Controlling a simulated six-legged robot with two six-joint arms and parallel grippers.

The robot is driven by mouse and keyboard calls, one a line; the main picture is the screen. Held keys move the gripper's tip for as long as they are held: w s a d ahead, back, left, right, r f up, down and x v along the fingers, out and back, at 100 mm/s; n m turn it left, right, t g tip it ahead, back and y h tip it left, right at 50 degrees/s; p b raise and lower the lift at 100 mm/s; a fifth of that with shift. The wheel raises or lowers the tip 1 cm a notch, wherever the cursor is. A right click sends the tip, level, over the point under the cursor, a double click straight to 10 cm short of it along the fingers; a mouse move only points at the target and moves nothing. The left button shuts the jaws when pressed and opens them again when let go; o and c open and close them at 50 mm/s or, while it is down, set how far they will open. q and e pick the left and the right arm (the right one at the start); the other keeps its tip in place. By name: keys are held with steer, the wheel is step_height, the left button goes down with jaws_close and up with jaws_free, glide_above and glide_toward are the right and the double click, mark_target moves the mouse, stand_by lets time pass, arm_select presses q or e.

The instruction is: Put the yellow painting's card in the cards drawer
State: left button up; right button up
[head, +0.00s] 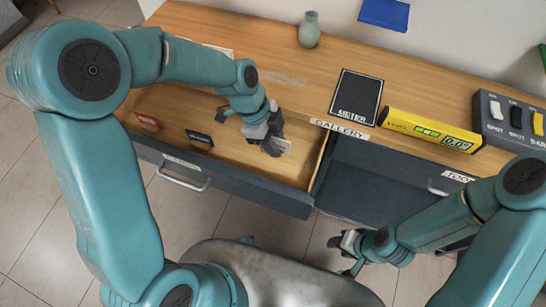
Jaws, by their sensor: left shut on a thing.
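My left gripper (272,148) is low inside the open wooden drawer (238,172), toward its right end. It is shut on a small pale card (284,146), mostly hidden by the fingers. Whether this is the yellow painting's card cannot be told, and whether it touches the drawer floor is unclear. A red card (147,121) and a black card (200,138) stand in the same drawer, further left. The drawer front has a label too small to read. My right gripper (342,256) is apart from the drawers, over the floor, with its fingers spread and empty.
On the counter (250,40) are a green vase (309,30), a black meter card (357,97), a yellow level (430,131) and a switch box (510,120). A blue panel (384,13) is at the back.

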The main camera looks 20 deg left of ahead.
arm_select(q)
step_height(320, 180, down, 9)
steer(key=shift+r+b, duration=0.15)
steer(key=shift+b, duration=0.2)
steer(key=shift+r, duration=0.1)
steer(key=o, duration=1)
steer(key=shift+r, duration=0.2)
steer(key=p+v, duration=0.1)
steer(key=v, duration=1)
steer(key=shift+a+r, duration=0.15)
steer(key=shift+r, duration=0.15)
